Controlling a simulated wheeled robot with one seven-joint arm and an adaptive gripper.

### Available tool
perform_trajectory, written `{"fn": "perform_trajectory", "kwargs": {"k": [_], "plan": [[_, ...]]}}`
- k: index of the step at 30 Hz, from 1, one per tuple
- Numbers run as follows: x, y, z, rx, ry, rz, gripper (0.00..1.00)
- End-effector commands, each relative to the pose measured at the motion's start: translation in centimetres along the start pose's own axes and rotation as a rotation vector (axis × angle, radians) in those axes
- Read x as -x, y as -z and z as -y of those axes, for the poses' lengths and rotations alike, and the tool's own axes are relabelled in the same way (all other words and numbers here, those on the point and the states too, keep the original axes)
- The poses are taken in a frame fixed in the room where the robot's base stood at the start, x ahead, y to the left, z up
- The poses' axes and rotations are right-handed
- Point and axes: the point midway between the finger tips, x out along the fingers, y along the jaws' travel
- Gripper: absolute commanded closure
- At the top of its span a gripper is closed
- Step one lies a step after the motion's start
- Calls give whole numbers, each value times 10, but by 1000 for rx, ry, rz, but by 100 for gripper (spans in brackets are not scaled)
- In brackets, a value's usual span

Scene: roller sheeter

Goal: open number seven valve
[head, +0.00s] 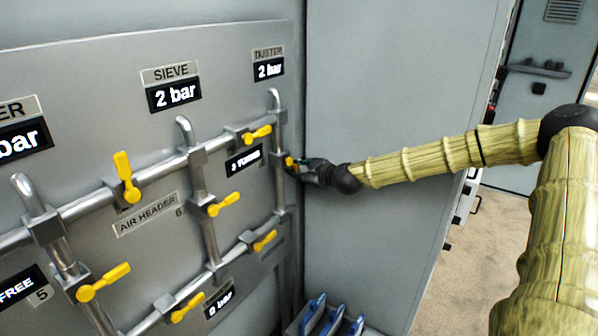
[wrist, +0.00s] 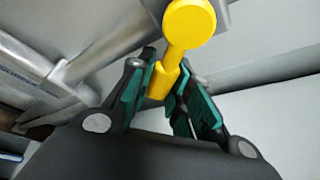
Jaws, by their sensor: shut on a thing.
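A yellow valve handle (head: 289,161) sits on the vertical pipe under the DUSTER display at the right end of the panel. No number beside it is legible; the visible labels 5 and 6 run left to right, so it appears to be number seven. My gripper (head: 299,166) is at this handle, reaching in from the right. In the wrist view, the green-padded fingers of my gripper (wrist: 167,78) are closed around the narrow stem of the yellow handle (wrist: 187,22). The handle's round end stands out beyond the fingertips.
Other yellow handles are close by, one above left (head: 257,133) and one below left (head: 265,240). Steel pipes (head: 207,222) cross the panel. A grey cabinet wall (head: 395,90) stands right behind my arm. Blue-handled items (head: 322,315) sit low at the bottom.

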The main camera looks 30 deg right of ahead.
Motion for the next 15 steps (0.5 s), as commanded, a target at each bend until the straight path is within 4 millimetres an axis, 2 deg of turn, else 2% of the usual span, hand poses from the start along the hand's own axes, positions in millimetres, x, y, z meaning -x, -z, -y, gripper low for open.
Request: {"fn": "perform_trajectory", "kwargs": {"k": [15], "plan": [[2, -5, -27, -436, -177, -1, 100]]}}
